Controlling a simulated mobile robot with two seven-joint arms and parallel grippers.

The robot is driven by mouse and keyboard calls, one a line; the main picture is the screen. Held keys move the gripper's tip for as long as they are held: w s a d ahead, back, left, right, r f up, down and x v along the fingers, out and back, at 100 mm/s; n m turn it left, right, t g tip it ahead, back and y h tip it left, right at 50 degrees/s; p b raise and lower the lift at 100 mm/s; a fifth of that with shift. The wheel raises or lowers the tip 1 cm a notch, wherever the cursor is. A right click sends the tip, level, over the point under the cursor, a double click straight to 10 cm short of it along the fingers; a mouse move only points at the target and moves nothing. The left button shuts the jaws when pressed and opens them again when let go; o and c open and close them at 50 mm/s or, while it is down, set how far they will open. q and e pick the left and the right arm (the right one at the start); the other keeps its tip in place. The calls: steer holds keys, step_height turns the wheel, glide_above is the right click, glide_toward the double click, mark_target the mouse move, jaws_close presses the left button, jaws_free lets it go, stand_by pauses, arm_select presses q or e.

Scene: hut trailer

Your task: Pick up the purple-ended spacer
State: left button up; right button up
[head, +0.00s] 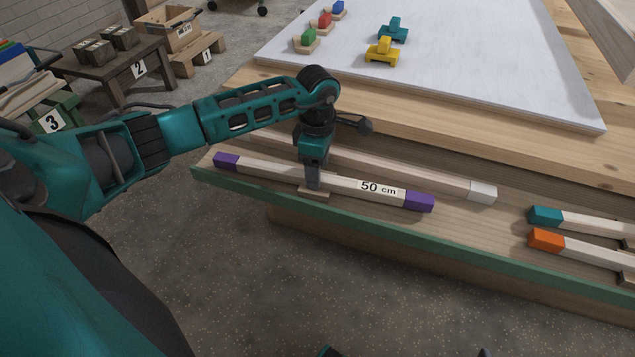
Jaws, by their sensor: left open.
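The purple-ended spacer (350,185) is a pale wooden bar with a purple block at each end and a "50 cm" label. It lies along the green-edged shelf (500,262) in front of the bench. My left gripper (313,186) points down over the spacer's middle, left of the label. Its jaws are open and appear to be at the bar, hiding a small part of it. I cannot tell whether they touch it. A small wooden piece shows below the spacer at the gripper. My right gripper is not in view.
A white-ended bar (420,178) lies just behind the spacer. A teal-ended bar (580,220) and an orange-ended bar (580,248) lie to the right. Toy vehicles, including a yellow one (382,52), stand on the white board (490,75). A numbered table (110,62) stands far left.

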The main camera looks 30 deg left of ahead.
arm_select(q)
steer(key=shift+f, duration=0.75)
jaws_close()
stand_by(0.4)
